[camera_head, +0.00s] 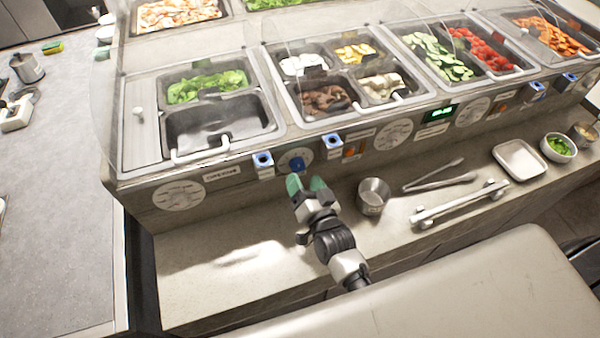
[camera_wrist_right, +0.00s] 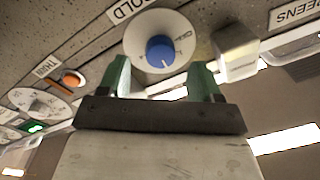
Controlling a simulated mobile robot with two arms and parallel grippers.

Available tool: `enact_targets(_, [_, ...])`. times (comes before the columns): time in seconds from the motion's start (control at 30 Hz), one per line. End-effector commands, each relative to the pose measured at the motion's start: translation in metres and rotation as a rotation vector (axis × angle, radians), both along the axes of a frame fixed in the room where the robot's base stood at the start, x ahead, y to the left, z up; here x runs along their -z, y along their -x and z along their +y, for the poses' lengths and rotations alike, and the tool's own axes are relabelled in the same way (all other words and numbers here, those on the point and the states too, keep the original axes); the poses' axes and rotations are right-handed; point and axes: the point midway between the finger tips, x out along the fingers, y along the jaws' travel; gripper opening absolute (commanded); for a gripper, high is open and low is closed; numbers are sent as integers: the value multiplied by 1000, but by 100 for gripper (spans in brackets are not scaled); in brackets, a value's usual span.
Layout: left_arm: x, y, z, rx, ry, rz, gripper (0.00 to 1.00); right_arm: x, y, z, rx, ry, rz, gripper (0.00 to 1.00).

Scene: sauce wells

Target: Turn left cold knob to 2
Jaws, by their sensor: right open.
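The left cold knob (camera_head: 297,163) is a blue knob on a round white dial, set in the front panel of the salad counter. In the right wrist view the blue knob (camera_wrist_right: 160,50) sits just beyond and between the fingertips, with a "COLD" label beside its dial. Its white pointer line aims toward the gripper side; the dial numbers are too small to read. My right gripper (camera_head: 306,184) has green fingertips and is open in front of the knob. In the wrist view the open fingers (camera_wrist_right: 161,78) straddle empty space, apart from the knob. My left gripper is not in view.
Blue-and-white square fittings (camera_head: 263,160) flank the dial. An orange switch (camera_wrist_right: 73,79) and another dial lie along the panel. On the ledge are a metal cup (camera_head: 373,195), tongs (camera_head: 440,178) and a white tray (camera_head: 520,160). The ledge's left part is clear.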

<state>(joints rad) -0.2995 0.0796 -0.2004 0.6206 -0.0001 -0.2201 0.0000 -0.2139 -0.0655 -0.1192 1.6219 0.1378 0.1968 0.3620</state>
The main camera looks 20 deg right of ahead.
Motion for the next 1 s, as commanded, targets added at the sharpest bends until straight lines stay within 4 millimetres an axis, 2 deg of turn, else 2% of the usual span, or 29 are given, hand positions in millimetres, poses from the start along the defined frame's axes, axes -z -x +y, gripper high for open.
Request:
enact_targets(0.03, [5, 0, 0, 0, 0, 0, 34, 4, 13, -1, 0, 0, 4, 65])
enact_targets(0.2, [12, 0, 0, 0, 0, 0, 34, 4, 45, -3, 0, -1, 1, 65])
enact_targets(0.4, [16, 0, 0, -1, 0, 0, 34, 3, 66, -5, -1, 0, 1, 65])
enact_targets(1.0, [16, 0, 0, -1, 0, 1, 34, 3, 69, -5, 0, 0, 0, 65])
